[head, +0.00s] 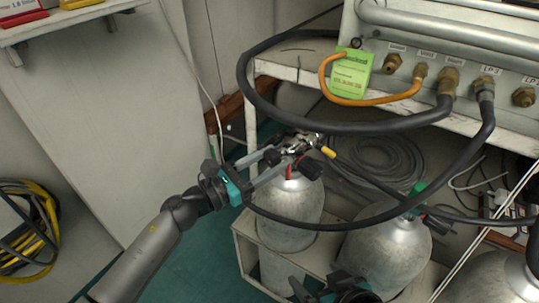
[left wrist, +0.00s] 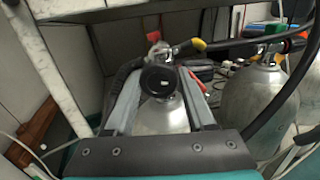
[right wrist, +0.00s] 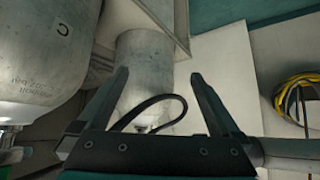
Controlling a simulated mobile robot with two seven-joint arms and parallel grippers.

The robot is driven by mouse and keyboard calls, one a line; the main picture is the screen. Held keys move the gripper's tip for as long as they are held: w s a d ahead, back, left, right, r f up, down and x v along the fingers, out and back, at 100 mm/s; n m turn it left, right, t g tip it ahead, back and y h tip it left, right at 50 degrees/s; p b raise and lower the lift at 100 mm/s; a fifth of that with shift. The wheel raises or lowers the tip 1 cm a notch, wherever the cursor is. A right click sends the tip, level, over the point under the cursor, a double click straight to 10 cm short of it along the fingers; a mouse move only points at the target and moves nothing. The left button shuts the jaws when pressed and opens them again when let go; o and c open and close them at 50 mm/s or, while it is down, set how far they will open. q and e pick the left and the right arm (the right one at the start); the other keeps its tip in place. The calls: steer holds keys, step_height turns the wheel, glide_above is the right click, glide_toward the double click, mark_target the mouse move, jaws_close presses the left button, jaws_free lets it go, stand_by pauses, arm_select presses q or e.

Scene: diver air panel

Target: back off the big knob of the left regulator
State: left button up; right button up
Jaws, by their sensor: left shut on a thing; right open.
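The left regulator (head: 312,139) sits on top of the left grey cylinder (head: 290,215), under the bench. Its big round black knob (left wrist: 158,79) faces the camera in the left wrist view. My left gripper (head: 291,162) is at the regulator, and it is shut on the big knob, with one finger on each side. My right gripper (head: 322,287) is low at the bottom of the head view. In the right wrist view its fingers (right wrist: 159,76) are apart with nothing held between them.
A second cylinder (head: 385,255) with a green-topped valve stands to the right. Thick black hoses loop from the panel (head: 460,60) around the working area. A yellow-black hose coil (head: 28,228) hangs at left.

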arm_select(q)
steer(key=n, duration=0.1)
steer(key=n+p, duration=0.2)
steer(key=shift+w+a+r+y, duration=0.2)
steer(key=shift+r+y, duration=0.1)
arm_select(e)
steer(key=s+d+g+h, duration=0.2)
steer(key=s+d+g, duration=0.1)
steer(key=s+d, duration=0.1)
arm_select(q)
steer(key=n+p, duration=0.3)
steer(key=n, duration=0.2)
steer(key=shift+a+f+n+p, duration=0.1)
steer(key=shift+a+n+p, duration=0.05)
steer(key=shift+n+p, duration=0.2)
steer(key=shift+f, duration=0.15)
arm_select(e)
step_height(320, 180, down, 8)
steer(key=g, duration=0.2)
steer(key=shift+s+d+r, duration=0.15)
steer(key=shift+s, duration=0.2)
arm_select(q)
steer(key=o, duration=1.1)
steer(key=shift+o, duration=0.6)
steer(key=shift+s, duration=0.1)
